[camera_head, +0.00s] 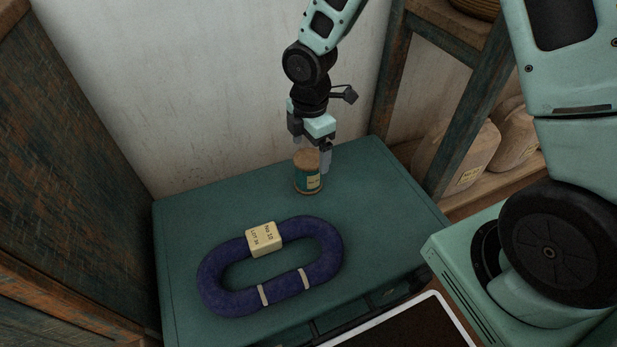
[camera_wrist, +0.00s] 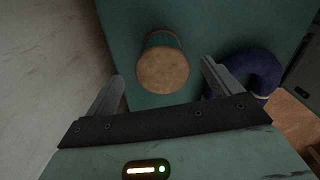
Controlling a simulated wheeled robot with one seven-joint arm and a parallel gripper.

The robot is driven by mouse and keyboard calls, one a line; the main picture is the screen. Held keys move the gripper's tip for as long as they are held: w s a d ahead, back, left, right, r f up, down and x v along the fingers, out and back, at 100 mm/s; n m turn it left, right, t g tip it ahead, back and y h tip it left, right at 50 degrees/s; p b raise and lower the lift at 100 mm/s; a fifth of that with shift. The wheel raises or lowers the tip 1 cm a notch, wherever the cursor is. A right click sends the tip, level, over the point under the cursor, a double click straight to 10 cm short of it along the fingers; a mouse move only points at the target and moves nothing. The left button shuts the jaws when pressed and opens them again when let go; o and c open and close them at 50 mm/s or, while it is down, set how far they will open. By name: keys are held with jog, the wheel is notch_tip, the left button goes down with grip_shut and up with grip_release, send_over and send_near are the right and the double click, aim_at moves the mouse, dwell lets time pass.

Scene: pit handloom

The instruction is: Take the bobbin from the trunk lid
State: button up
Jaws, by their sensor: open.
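The bobbin (camera_head: 307,174) stands upright on the green trunk lid (camera_head: 385,225), near its back edge. It has a tan top and a teal body with a pale label. In the wrist view the bobbin's round tan top (camera_wrist: 163,70) shows between the two fingers, a little beyond their tips. My gripper (camera_head: 312,154) is open and points down over the bobbin, with one finger to its right in the head view. In the wrist view my gripper (camera_wrist: 160,82) holds nothing. Whether a finger touches the bobbin I cannot tell.
A dark blue yarn hank (camera_head: 212,272) with a tag (camera_head: 264,238) lies on the lid in front of the bobbin. A pale wall (camera_head: 190,90) rises behind. A wooden shelf frame (camera_head: 465,125) with sacks (camera_head: 470,160) stands at right, a dark wooden panel (camera_head: 75,120) at left.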

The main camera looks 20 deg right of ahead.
aim_at(308, 181)
notch_tip(308, 181, down, 8)
jog(key=b, duration=0.3)
jog(key=shift+s+r+b, duration=0.15)
jog(key=shift+r+b, duration=0.05)
jog(key=shift+b, duration=0.1)
jog(key=shift+r, duration=0.1)
jog(key=c, duration=1.1)
